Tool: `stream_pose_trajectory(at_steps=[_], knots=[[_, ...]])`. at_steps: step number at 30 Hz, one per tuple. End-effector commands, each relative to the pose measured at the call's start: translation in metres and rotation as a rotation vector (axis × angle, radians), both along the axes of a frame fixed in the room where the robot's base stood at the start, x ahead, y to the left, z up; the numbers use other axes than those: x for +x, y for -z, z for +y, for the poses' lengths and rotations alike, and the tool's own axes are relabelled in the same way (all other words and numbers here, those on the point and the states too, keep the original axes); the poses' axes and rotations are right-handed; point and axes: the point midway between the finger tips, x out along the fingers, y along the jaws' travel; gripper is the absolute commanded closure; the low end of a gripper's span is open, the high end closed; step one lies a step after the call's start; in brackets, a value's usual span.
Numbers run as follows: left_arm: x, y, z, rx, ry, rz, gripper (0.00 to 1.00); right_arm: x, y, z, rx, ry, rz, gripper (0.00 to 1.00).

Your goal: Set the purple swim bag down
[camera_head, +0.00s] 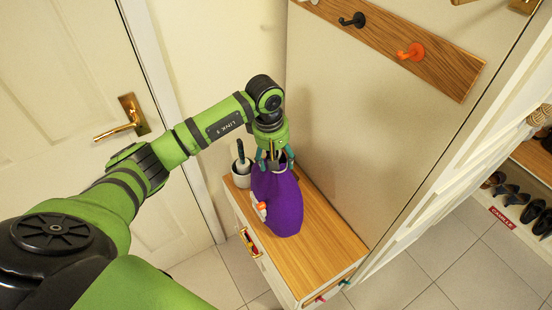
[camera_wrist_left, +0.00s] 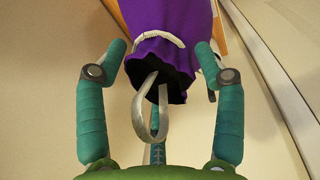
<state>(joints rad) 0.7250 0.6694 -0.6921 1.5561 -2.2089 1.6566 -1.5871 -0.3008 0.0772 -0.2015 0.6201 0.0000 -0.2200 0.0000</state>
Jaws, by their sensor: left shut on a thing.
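The purple swim bag (camera_head: 278,205) is upright at the wooden top (camera_head: 325,232) of a low white cabinet against the wall. I cannot tell whether its base rests on the wood or hangs just above it. My left gripper (camera_head: 273,158) points down at the bag's mouth and is shut on the bag. In the left wrist view the bag (camera_wrist_left: 172,20) shows its gathered dark opening, a white cord and a pale strap loop (camera_wrist_left: 152,115) between the fingers (camera_wrist_left: 160,58). An orange and white item hangs at the bag's left side. My right gripper is out of view.
A white pot (camera_head: 241,174) with a dark-handled brush stands left of the bag. The cabinet top is clear in front. A hook rail (camera_head: 440,72) with black and orange hooks is on the wall. A door with a brass handle (camera_head: 130,118) is left; shoes (camera_head: 520,205) are far right.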

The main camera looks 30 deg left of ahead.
Motion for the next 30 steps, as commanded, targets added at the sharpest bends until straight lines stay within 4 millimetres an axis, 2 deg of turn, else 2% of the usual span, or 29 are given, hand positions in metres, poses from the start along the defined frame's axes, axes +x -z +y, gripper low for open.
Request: stream_pose_trajectory(at_steps=[1,6,17,18,19,20,30], knots=[[-0.002,0.005,-0.001,-0.002,-0.001,0.006,0.90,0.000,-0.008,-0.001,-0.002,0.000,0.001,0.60],[0.000,0.022,-0.001,-0.001,-0.001,0.000,0.90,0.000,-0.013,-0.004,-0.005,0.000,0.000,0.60],[0.001,0.027,0.000,0.000,0.000,-0.001,0.90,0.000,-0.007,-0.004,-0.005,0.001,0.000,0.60],[0.000,0.028,0.000,0.001,0.000,0.001,0.23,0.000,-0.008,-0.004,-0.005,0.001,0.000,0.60],[0.000,0.027,0.000,0.001,0.000,0.002,0.11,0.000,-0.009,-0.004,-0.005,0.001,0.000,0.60],[0.000,0.027,0.000,0.001,0.000,0.002,0.07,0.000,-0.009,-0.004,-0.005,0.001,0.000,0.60],[0.000,0.026,-0.001,0.000,0.000,0.002,0.07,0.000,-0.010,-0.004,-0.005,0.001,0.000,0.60]])
